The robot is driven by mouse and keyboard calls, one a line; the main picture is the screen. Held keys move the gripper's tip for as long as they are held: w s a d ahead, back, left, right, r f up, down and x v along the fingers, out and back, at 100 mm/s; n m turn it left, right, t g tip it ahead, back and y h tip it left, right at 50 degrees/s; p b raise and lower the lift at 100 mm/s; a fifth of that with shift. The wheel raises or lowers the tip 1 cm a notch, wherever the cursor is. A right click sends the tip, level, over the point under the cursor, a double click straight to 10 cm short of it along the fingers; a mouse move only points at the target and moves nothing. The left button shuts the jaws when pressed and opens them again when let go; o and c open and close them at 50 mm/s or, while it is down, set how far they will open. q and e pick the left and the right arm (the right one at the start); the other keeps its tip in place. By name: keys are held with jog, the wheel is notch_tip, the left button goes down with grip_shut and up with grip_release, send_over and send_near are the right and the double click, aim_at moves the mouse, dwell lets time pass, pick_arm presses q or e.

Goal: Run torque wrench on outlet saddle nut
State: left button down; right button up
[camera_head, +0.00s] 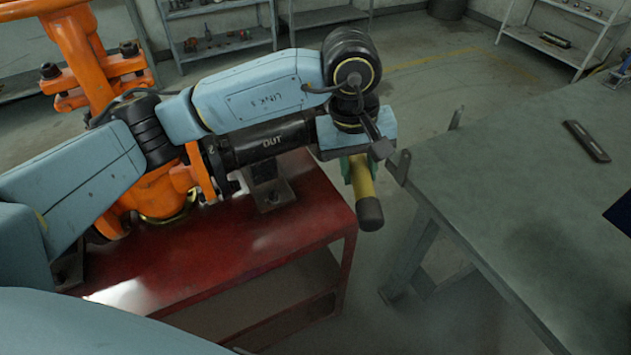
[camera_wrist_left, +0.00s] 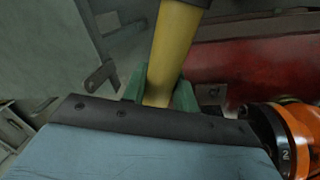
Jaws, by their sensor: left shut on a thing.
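My left gripper (camera_head: 352,168) is shut on the yellow handle of the torque wrench (camera_head: 362,182), whose dark end points down toward me. In the left wrist view the green fingers (camera_wrist_left: 160,88) press on both sides of the yellow handle (camera_wrist_left: 172,50). The wrench's head is hidden in both views. The black outlet pipe marked OUT (camera_head: 270,142) lies behind my arm, left of the gripper. Its saddle bracket (camera_head: 268,185) stands below it on the red bench; a bolt or nut shows at its foot. My right gripper is not in view.
The orange gate valve (camera_head: 85,50) stands at the left, partly hidden by my arm. The red bench (camera_head: 310,205) has bare top near its right end. A grey-green table (camera_head: 500,170) stands right across a gap, with a dark flat tool (camera_head: 587,141) on it.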

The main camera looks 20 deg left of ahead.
pick_arm(q)
jog(key=a+f+n+t+y+p, duration=0.1)
jog(key=a+f+n+p, duration=0.1)
jog(key=a+f+n, duration=0.6)
jog(key=shift+s+f+n, duration=0.3)
jog(key=shift+f+n, duration=0.3)
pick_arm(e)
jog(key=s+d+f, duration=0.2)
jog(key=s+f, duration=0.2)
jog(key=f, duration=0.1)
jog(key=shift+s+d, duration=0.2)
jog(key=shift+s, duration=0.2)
pick_arm(q)
jog(key=shift+d, duration=0.15)
jog(key=shift+s+d+f+b, duration=0.1)
jog(key=shift+f+b, duration=1.55)
jog(key=shift+f, duration=0.3)
jog(key=shift+r, duration=0.1)
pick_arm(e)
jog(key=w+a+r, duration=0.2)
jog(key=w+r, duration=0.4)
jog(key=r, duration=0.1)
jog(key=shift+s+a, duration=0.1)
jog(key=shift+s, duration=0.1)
